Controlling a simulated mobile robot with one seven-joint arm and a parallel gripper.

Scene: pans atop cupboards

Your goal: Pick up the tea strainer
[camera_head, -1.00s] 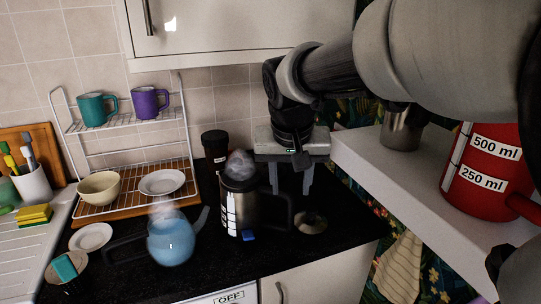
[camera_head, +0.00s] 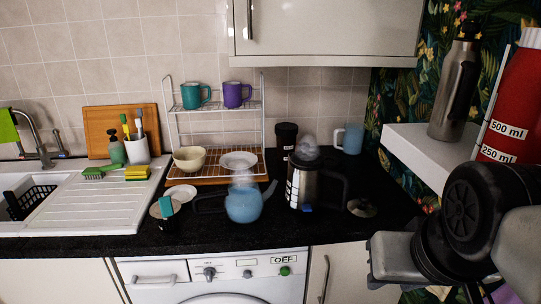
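A small, round, pale metallic item with a dark centre (camera_head: 362,207) lies on the black worktop, right of the steel jug. It may be the tea strainer, but it is too small to be sure. My gripper (camera_head: 440,278) is large at the lower right, in front of the worktop and close to the camera. It is well apart from the small round item. Its fingertips are mostly cut off or hidden, so its opening and anything between the fingers cannot be made out.
A steel jug (camera_head: 318,187) and a steaming blue teapot (camera_head: 244,204) stand left of the small item; a blue mug (camera_head: 350,138) is behind it. A white shelf (camera_head: 420,150) with a flask (camera_head: 455,90) and a red container (camera_head: 505,120) is at the right.

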